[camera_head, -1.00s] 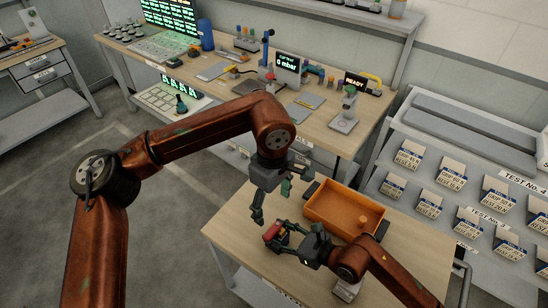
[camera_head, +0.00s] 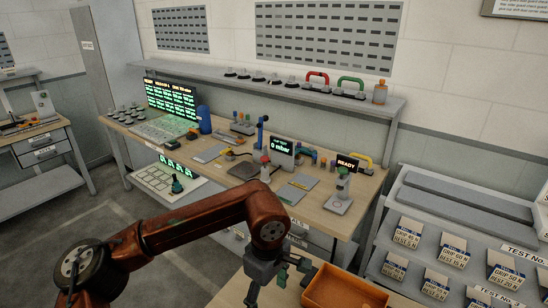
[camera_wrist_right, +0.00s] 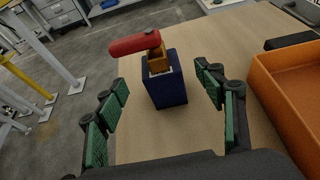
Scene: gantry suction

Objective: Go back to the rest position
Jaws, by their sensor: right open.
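My left gripper (camera_head: 268,281) hangs at the bottom of the head view beside the orange tray (camera_head: 340,288). Its fingers look spread apart with nothing visible between them; the lower part is cut off by the picture's edge. My right gripper (camera_wrist_right: 160,90) shows only in the right wrist view, open, with green pads on both sides. A dark blue block (camera_wrist_right: 170,92) with a yellow-orange piece and a red handle (camera_wrist_right: 133,44) on top stands on the wooden table beyond and between the fingers. I see no finger touching it.
The orange tray's wall (camera_wrist_right: 275,105) stands at the right in the wrist view. A workbench (camera_head: 225,178) with a gauge display, tools and screens lies behind. A grey rack (camera_head: 400,275) with labelled cards stands at the right. Floor is open at the left.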

